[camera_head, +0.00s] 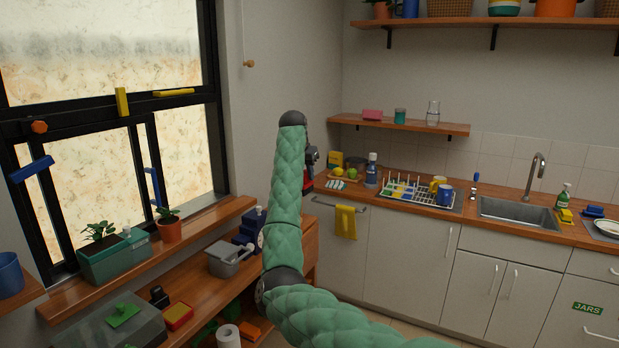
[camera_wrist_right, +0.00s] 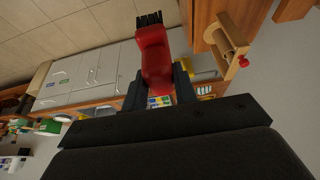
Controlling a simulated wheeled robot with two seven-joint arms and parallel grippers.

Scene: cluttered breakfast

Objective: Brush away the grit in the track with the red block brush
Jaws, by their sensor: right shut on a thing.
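My right gripper (camera_wrist_right: 158,88) is shut on the red block brush (camera_wrist_right: 155,55) in the right wrist view. The brush's black bristles (camera_wrist_right: 149,20) point away from the fingers. In the head view my green-padded right arm rises through the middle, and the dark right gripper (camera_head: 310,158) is partly hidden behind it, in front of the wall right of the window. The black-framed window (camera_head: 75,112) is at the left with dirty panes. Its lower track is largely behind plants and the sill, and I cannot make out grit there. My left gripper is not in view.
A wooden sill (camera_head: 150,262) holds a green planter (camera_head: 115,258) and a terracotta pot (camera_head: 169,231). A lower shelf carries a grey caddy (camera_head: 228,258) and a red-yellow sponge box (camera_head: 178,316). The counter (camera_head: 400,190) with dish rack (camera_head: 420,194) and sink (camera_head: 515,212) lies right.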

